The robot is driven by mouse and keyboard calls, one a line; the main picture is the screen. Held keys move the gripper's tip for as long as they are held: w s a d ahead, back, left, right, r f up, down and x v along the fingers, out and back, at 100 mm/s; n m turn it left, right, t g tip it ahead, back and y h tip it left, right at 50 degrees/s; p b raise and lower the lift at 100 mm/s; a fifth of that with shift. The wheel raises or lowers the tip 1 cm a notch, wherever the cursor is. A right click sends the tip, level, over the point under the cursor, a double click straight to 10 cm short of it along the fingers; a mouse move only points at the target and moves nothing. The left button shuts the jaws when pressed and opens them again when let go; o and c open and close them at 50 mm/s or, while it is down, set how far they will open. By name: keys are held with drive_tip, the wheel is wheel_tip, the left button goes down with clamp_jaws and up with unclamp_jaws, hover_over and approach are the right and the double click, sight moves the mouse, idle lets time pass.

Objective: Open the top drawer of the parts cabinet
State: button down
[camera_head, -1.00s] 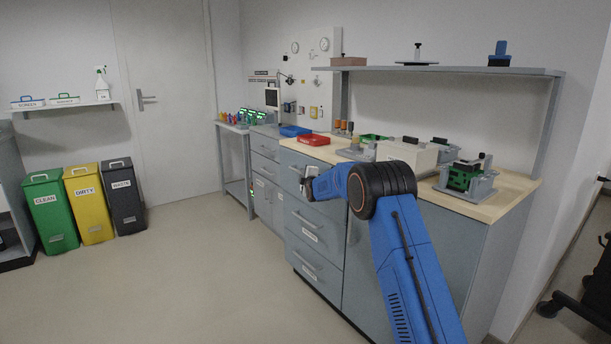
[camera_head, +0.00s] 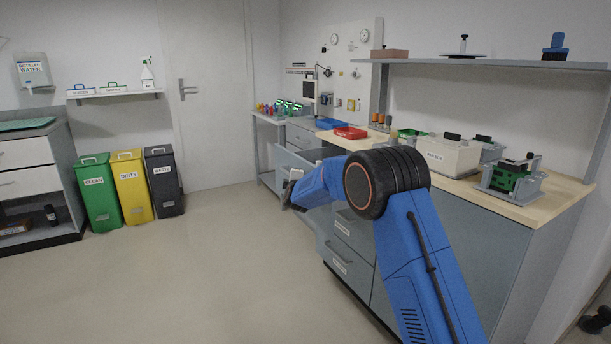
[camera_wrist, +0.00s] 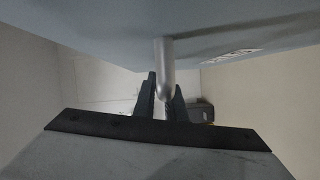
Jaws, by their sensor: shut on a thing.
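The parts cabinet (camera_head: 352,262) is the grey unit under the wooden worktop. Its top drawer (camera_head: 295,160) stands pulled out from the cabinet face, and its front also fills the upper part of the wrist view (camera_wrist: 110,30). A silver bar handle (camera_wrist: 165,65) runs from the drawer front to between my fingers. My gripper (camera_wrist: 161,100) is shut on this handle. In the head view my gripper (camera_head: 290,192) is at the drawer's front, partly hidden by my blue arm. The arm also hides part of the drawer. The lower drawers (camera_head: 350,262) are closed.
The worktop (camera_head: 535,208) holds a red tray (camera_head: 350,132), a white box (camera_head: 440,154) and green-board fixtures. Green (camera_head: 98,190), yellow (camera_head: 131,185) and black (camera_head: 163,180) bins stand by the back wall. The floor left of the cabinet is clear.

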drive_tip(key=shift+s+a+f, duration=0.1)
drive_tip(key=shift+s+a, duration=0.35)
drive_tip(key=shift+a, duration=0.35)
drive_tip(key=shift+s+a, duration=0.4)
drive_tip(key=shift+a, duration=0.4)
drive_tip(key=c, duration=1.8)
unclamp_jaws()
drive_tip(key=s, duration=0.5)
drive_tip(key=s+d+r, duration=0.1)
drive_tip(key=s, duration=1.1)
drive_tip(key=shift+s+d+r, duration=0.15)
drive_tip(key=shift+d+r, duration=0.05)
drive_tip(key=shift+d, duration=0.15)
